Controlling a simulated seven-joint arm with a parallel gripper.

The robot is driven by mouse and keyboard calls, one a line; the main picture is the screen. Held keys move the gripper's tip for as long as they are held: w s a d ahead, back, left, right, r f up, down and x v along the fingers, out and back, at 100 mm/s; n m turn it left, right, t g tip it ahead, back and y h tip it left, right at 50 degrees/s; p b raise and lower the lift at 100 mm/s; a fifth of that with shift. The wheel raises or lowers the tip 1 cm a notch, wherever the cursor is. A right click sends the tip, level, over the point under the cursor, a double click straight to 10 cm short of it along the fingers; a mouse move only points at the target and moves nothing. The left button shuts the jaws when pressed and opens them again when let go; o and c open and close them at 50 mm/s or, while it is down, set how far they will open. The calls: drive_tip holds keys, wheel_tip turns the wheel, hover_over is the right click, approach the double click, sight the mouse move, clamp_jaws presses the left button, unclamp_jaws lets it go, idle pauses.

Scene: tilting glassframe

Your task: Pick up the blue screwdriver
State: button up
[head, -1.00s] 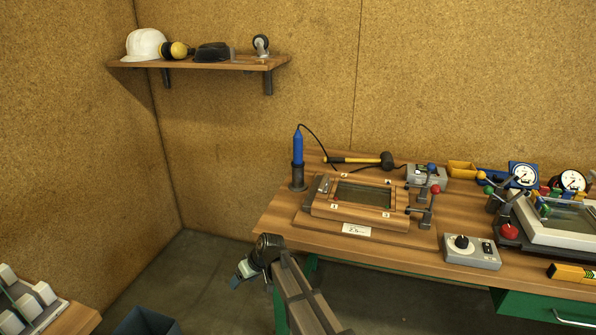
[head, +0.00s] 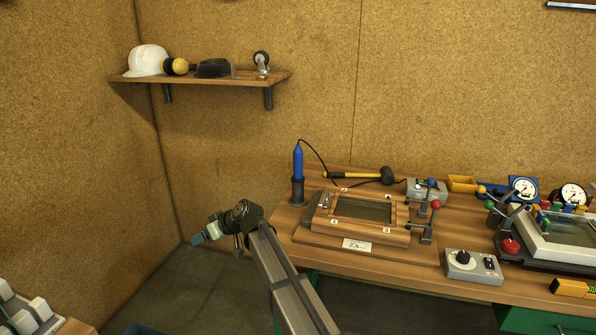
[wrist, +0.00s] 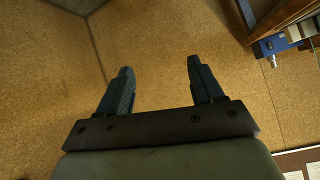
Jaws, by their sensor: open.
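No blue screwdriver can be clearly made out in either view. An upright blue tool (head: 298,163) stands in a dark holder at the bench's left end; a black cord runs from its top, so it looks like a soldering iron. My gripper (head: 197,239) is in front of the bench's left end, apart from it, pointing left. In the wrist view my gripper (wrist: 159,64) has its two dark fingers spread, with nothing between them but the cork-like wall behind.
A wooden frame (head: 322,231) with a glass pane sits on the bench, with a mallet (head: 360,177) behind it. A grey control box (head: 471,266) is at the bench's front. A shelf (head: 200,78) hangs on the back wall. A blue object (wrist: 272,46) shows at the wrist view's upper right.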

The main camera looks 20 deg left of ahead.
sight(300, 154)
drive_tip(key=w+d+r+m+t, duration=0.1)
drive_tip(key=w+d+r+t, duration=0.3)
drive_tip(key=w+d, duration=0.3)
drive_tip(key=w+d+r+m+t+y, duration=0.1)
drive_tip(key=w+d+r+t, duration=0.3)
drive_tip(key=w, duration=1)
drive_tip(key=w+d+r+m+t+y, duration=0.1)
drive_tip(key=w+d+r+m+t, duration=0.2)
drive_tip(key=w+d+r, duration=0.4)
drive_tip(key=shift+w+d+r+t, duration=0.15)
drive_tip(key=shift+w+d+t, duration=0.25)
drive_tip(key=shift+w+d, duration=1.7)
drive_tip(key=shift+w, duration=0.45)
drive_tip(key=shift+x, duration=2.3)
drive_tip(key=shift+c, duration=0.3)
drive_tip(key=c, duration=1.1)
